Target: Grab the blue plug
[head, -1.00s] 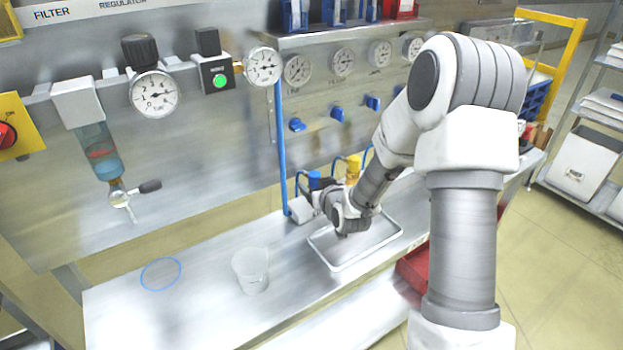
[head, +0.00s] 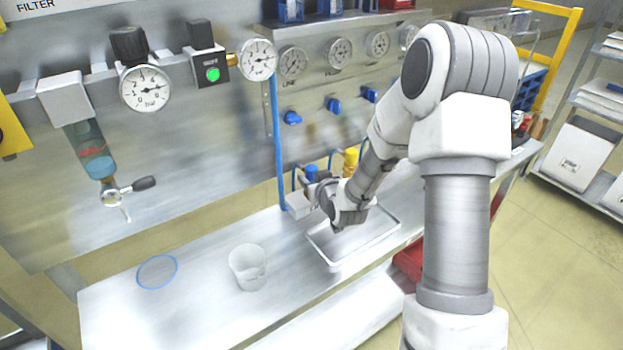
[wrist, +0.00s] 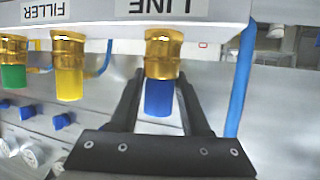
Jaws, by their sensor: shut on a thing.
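The blue plug (wrist: 160,99) sits under a brass fitting (wrist: 161,58) below the LINE label in the wrist view. My gripper (wrist: 160,85) has one dark finger on each side of it and is shut on it. The plug is still at the fitting. In the head view the blue plug (head: 312,172) shows small above the block behind the tray, and my gripper (head: 320,187) is beside it, its fingertips partly hidden by my wrist.
A yellow plug (wrist: 69,84) and a green plug (wrist: 12,76) sit to the left in the wrist view. A blue hose (wrist: 240,80) runs close on the right. A white tray (head: 332,264) lies below my wrist, and a clear cup (head: 247,267) stands on the bench.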

